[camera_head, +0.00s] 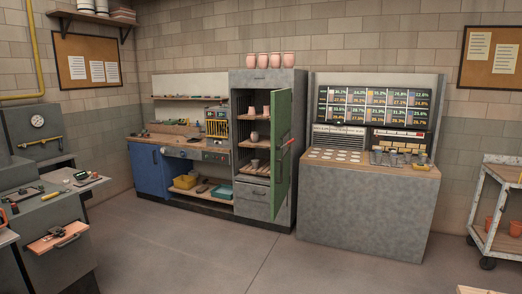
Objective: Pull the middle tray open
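A tall grey cabinet (266,78) stands against the back wall with its green door (281,150) swung open towards me. Several shelf boards or trays show inside, one above another. A middle board (253,146) carries a pale vessel (254,136), and a lower one (254,171) carries small items. I cannot tell which of these is the middle tray, or whether any is pulled out. The door hides the right part of the inside. Closed drawer fronts (257,193) sit below. My gripper is not in view.
A workbench with a blue cupboard (145,166) adjoins the cabinet on the left, and a grey counter (365,208) stands right. A wheeled cart (494,240) is far right. At near left, grey equipment has a drawer (60,260) with a wooden top. The floor (230,255) between is clear.

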